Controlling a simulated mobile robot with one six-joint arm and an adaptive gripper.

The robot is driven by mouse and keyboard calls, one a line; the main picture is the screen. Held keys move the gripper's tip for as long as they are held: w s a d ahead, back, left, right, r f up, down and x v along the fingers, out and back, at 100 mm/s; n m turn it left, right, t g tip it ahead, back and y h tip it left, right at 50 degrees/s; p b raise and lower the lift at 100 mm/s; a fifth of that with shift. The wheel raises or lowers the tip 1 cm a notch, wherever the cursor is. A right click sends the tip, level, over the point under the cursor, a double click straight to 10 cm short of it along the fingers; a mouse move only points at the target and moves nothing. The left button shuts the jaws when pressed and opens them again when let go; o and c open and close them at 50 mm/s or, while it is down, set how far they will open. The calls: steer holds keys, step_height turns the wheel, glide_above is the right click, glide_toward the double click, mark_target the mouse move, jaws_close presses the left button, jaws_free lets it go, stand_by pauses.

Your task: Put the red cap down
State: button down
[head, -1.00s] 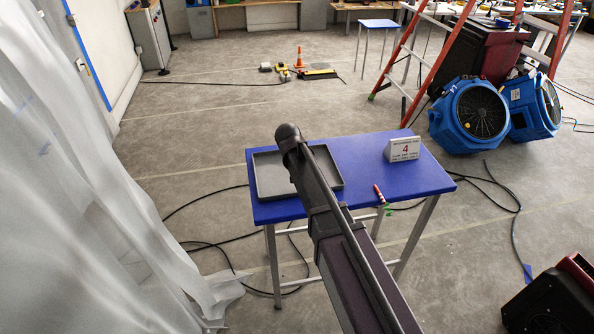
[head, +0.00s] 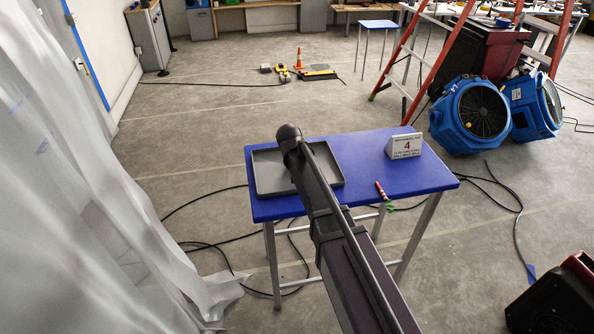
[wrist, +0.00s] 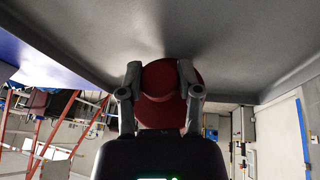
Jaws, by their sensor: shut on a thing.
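The red cap (wrist: 164,108) is a dark red round piece in the middle of the wrist view. My gripper (wrist: 160,72) is shut on it, one finger on each side. The grey surface of the tray (wrist: 225,35) fills the top of the wrist view, close to the cap; I cannot tell whether they touch. In the head view the grey tray (head: 268,182) lies on the left part of the blue table (head: 360,165). My arm reaches over the tray there and hides the gripper and the cap.
A white sign with a red 4 (head: 404,146) stands on the table's right part. A small red and white stick (head: 381,190) is at its front edge. Blue blowers (head: 470,115) and an orange ladder (head: 413,65) stand beyond. A translucent curtain (head: 80,200) hangs at left.

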steer(key=shift+f, duration=0.35)
steer(key=shift+c, duration=1.5)
jaws_free()
steer(key=shift+r, duration=0.2)
steer(key=p+v, duration=0.3)
steer(key=shift+r, duration=0.3)
steer(key=d+p+v, duration=0.1)
steer(key=p+v, duration=0.7)
steer(key=shift+s+a+r, duration=0.15)
steer(key=shift+s+a, duration=0.1)
steer(key=shift+a, duration=0.3)
steer(key=shift+d, duration=0.1)
